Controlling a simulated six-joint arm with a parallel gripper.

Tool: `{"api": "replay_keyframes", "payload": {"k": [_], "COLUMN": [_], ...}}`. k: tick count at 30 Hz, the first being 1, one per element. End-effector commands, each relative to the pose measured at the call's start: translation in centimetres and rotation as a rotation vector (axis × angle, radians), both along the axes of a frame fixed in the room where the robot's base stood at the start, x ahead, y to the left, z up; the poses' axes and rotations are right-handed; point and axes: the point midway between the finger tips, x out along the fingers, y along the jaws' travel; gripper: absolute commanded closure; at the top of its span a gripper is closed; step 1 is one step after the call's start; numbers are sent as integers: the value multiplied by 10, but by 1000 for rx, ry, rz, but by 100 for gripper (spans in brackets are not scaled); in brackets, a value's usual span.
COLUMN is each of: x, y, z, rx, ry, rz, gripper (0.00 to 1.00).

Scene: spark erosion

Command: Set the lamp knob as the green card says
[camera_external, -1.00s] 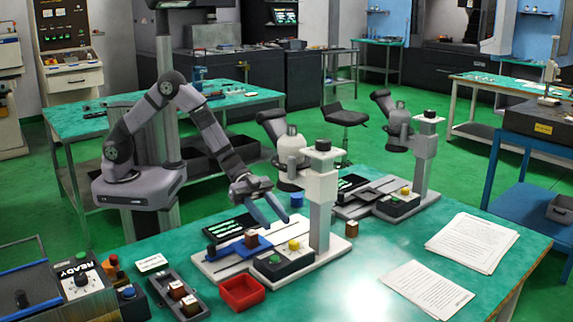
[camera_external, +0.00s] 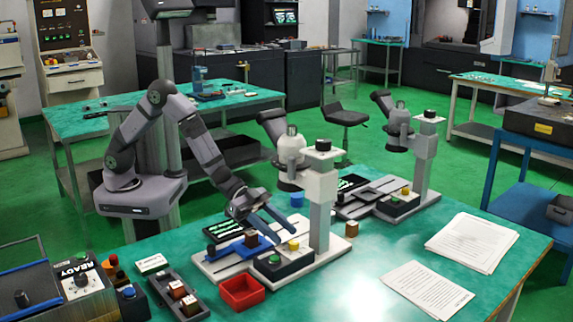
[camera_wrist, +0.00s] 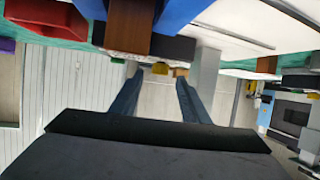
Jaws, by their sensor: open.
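My gripper (camera_external: 284,233) is open and empty. It hangs above the near microscope stand, left of its column and close over the blue block. In the wrist view the two blue fingers of my gripper (camera_wrist: 158,98) are spread apart with nothing between them. I cannot tell which is the lamp knob.
The microscope column (camera_external: 320,225) rises right of my gripper. A red tray (camera_external: 242,293) lies in front. A READY box (camera_external: 82,279) stands far left. Papers (camera_external: 472,242) lie right, with clear table between.

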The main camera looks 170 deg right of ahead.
Motion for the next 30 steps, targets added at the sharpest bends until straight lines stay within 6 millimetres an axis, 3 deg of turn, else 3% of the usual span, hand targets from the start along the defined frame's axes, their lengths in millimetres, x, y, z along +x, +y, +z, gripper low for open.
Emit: {"api": "replay_keyframes", "payload": {"k": [9, 20, 26, 30], "x": [16, 18, 18, 18], "y": [23, 26, 26, 26], "z": [-12, -14, -13, -13], "rx": [-1, 0, 0, 1], "ry": [0, 0, 0, 1], "rz": [-1, 0, -1, -3], "gripper": [58, 58, 100, 99]}}
